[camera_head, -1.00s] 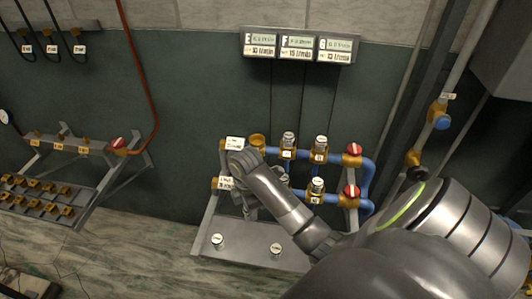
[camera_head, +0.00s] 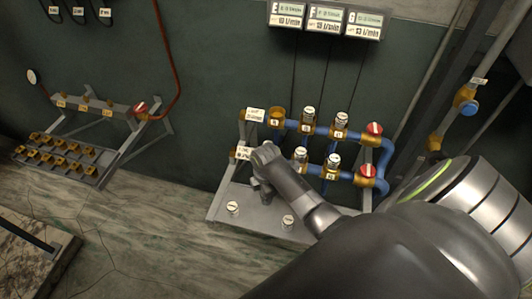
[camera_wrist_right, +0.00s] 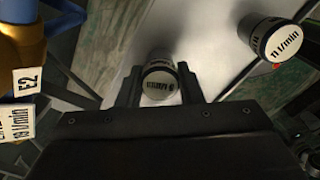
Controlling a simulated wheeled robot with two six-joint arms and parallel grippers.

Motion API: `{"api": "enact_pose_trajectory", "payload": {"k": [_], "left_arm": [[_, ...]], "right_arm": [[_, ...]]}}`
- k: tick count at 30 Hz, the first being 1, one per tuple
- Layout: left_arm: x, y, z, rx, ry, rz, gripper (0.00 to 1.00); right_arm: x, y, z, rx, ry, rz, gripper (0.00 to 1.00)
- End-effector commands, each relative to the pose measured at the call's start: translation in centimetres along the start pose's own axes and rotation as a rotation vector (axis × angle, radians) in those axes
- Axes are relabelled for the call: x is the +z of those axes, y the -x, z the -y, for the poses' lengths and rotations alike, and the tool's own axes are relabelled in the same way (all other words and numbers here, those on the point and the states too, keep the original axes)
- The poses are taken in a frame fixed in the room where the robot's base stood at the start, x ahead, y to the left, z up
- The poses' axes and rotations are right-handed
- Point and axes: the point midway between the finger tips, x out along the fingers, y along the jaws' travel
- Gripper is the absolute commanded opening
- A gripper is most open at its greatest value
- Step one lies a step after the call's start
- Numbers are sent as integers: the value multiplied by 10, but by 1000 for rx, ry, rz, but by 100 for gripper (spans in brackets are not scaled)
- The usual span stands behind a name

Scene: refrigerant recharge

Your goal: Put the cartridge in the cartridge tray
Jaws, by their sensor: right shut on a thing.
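My right gripper (camera_head: 262,190) reaches down in front of the pipe manifold, over the left part of the grey cartridge tray (camera_head: 262,222). In the right wrist view its two fingers (camera_wrist_right: 158,92) are shut on a cartridge (camera_wrist_right: 160,82), a dark cylinder with a pale labelled cap. The arm hides this cartridge in the head view, and I cannot tell whether it touches the tray. Two other cartridges stand on the tray, one at the left (camera_head: 233,208) and one towards the front (camera_head: 289,222). A cartridge labelled 11 l/min (camera_wrist_right: 272,38) shows in the wrist view. My left gripper is not in view.
The manifold (camera_head: 385,155) has blue pipes, red-capped valves and several seated cartridges. Its upper left brass socket (camera_head: 277,115) looks empty. A rack of brass fittings (camera_head: 65,160) stands at left.

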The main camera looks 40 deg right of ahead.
Motion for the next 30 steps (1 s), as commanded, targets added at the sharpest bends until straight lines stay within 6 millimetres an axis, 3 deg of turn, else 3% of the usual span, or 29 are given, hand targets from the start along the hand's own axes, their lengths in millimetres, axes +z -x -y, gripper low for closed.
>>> {"api": "enact_pose_trajectory", "payload": {"k": [2,3,8,20,30], "left_arm": [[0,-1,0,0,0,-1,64],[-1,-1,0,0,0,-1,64],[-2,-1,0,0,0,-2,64],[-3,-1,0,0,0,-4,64],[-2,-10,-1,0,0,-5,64]], "right_arm": [[0,-2,0,0,0,0,4],[0,-2,0,0,0,0,36],[0,-2,0,0,0,0,55],[0,5,0,1,0,0,55],[0,60,-2,6,1,-1,55]]}}
